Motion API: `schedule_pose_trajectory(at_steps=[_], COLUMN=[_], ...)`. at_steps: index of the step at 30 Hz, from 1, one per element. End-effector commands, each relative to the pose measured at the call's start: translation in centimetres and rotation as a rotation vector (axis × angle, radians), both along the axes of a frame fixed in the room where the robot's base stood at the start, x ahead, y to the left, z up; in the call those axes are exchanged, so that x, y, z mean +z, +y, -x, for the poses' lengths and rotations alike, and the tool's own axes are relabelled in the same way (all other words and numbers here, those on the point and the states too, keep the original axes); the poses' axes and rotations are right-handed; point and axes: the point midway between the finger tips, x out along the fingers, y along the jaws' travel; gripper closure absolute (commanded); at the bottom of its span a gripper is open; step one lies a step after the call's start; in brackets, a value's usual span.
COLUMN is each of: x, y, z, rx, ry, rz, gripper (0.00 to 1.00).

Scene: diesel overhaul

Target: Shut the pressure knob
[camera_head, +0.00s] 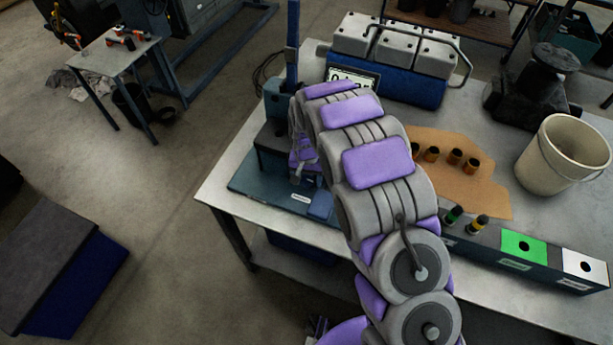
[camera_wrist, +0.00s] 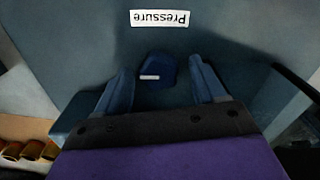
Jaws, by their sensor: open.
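The pressure knob (camera_wrist: 152,72) is small and dark blue with a short white mark lying across it in the wrist view. It sits on a blue-grey panel below a white label reading "Pressure" (camera_wrist: 160,18), which appears upside down. My gripper (camera_wrist: 160,67) is open, one finger on each side of the knob, with visible gaps. I cannot tell how far the fingertips are from the panel in depth. In the head view my gripper (camera_head: 303,157) is by the blue machine (camera_head: 270,146), partly hidden by my arm. The knob is hidden there.
The machine stands on the grey workbench (camera_head: 227,190) near its left corner.

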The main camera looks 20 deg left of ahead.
Motion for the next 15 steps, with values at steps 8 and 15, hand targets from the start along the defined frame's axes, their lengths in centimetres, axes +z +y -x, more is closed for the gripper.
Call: schedule_pose_trajectory(at_steps=[8, 15], x=[0.01, 0.01], y=[-0.01, 0.03], z=[0.0, -0.01], rx=[0.0, 0.0], ry=[0.0, 0.0], rz=[0.0, 0.0], gripper=[0.52, 0.75])
